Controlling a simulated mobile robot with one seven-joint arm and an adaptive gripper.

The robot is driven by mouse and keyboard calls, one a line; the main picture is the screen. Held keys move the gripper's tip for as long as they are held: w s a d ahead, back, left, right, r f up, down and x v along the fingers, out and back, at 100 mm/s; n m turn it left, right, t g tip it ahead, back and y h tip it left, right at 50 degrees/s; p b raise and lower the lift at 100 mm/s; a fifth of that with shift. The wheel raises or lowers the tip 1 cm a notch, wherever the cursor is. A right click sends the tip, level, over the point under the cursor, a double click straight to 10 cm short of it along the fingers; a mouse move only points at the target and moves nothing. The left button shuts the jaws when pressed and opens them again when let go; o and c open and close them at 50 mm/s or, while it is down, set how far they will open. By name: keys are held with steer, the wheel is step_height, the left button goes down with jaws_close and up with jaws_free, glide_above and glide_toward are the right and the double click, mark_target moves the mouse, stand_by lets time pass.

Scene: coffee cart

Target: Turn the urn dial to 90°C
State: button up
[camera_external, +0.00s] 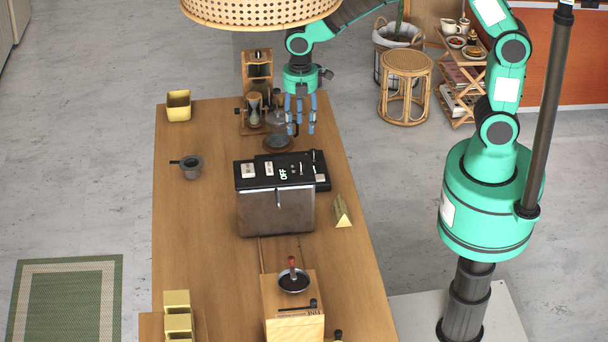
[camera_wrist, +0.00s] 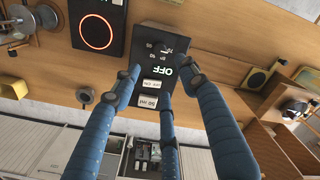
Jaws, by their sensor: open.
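The urn (camera_external: 276,212) is a brushed-metal box with a black top panel on the wooden cart. Its panel (camera_wrist: 150,75) shows white OFF lettering, pale labels and small numbers around a dark dial (camera_wrist: 166,48). Which number the dial points at is too small to read. My gripper (camera_external: 300,130) has blue fingers hanging down over the cart, beyond the urn and apart from it. In the wrist view the fingers (camera_wrist: 160,80) are spread and empty, with the panel showing between and beyond them.
A glass vessel (camera_external: 276,119) and a wooden stand (camera_external: 257,75) are close to my gripper. A dark pot (camera_external: 191,168) stands left of the urn. A yellow wedge (camera_external: 342,212) is at its right. A wooden grinder (camera_external: 292,304) stands in front.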

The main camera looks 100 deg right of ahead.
mark_target(300, 162)
steer(key=shift+f, duration=0.2)
stand_by(0.3)
step_height(300, 162, down, 14)
steer(key=shift+r+p, duration=0.25)
steer(key=shift+p, duration=0.05)
stand_by(0.4)
jaws_close()
